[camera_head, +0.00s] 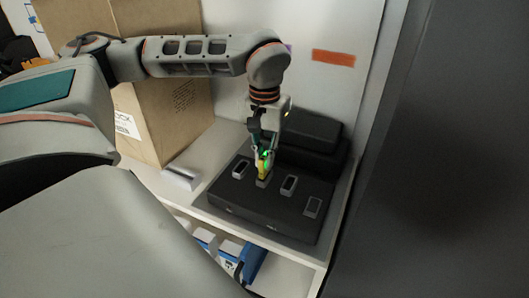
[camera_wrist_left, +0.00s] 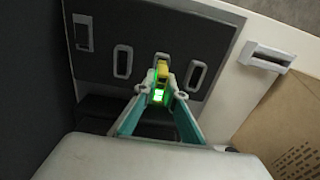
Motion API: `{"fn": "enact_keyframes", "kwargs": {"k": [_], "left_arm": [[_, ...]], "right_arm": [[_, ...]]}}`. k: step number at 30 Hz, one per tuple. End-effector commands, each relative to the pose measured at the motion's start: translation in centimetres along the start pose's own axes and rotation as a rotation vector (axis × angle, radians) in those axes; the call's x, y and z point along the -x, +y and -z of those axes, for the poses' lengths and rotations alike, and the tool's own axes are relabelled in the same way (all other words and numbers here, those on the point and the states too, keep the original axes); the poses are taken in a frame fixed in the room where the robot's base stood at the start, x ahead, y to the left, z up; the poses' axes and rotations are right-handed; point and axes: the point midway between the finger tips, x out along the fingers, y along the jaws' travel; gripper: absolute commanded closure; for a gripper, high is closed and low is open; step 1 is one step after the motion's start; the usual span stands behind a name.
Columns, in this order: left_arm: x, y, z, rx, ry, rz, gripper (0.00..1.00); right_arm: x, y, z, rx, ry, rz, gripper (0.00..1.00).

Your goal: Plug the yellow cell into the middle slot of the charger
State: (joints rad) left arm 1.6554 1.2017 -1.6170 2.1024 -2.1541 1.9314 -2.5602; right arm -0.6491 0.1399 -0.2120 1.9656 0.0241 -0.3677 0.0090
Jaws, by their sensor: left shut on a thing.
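The charger (camera_head: 262,212) is a dark box on the white shelf, with several pale-rimmed slots in a row across its top. It fills the upper part of the left wrist view (camera_wrist_left: 145,32). My left gripper (camera_head: 264,156) is shut on the yellow cell (camera_head: 263,170), which shows a green glow near the fingertips. In the left wrist view, the cell (camera_wrist_left: 162,70) sits between the fingertips (camera_wrist_left: 160,92). Its lower end is at the slot second from the left in the head view. I cannot tell how deep it sits. My right gripper is not in view.
A dark stepped block (camera_head: 305,140) stands behind the charger. A cardboard carton (camera_head: 175,110) is at the left, and a small pale slotted piece (camera_head: 181,178) lies on the shelf beside the charger. A dark panel (camera_head: 450,150) closes off the right. Boxes sit below the shelf.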

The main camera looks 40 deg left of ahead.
Motion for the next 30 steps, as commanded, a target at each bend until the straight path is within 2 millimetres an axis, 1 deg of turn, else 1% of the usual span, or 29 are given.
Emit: {"fn": "enact_keyframes", "kwargs": {"k": [13, 30], "left_arm": [[0.11, 0.00, 0.02, 0.000, 0.000, 0.000, 1.00], [0.04, 0.00, 0.03, 0.000, 0.000, 0.000, 1.00]], "right_arm": [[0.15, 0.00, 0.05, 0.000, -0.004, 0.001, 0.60], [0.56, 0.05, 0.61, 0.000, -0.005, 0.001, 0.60]]}}
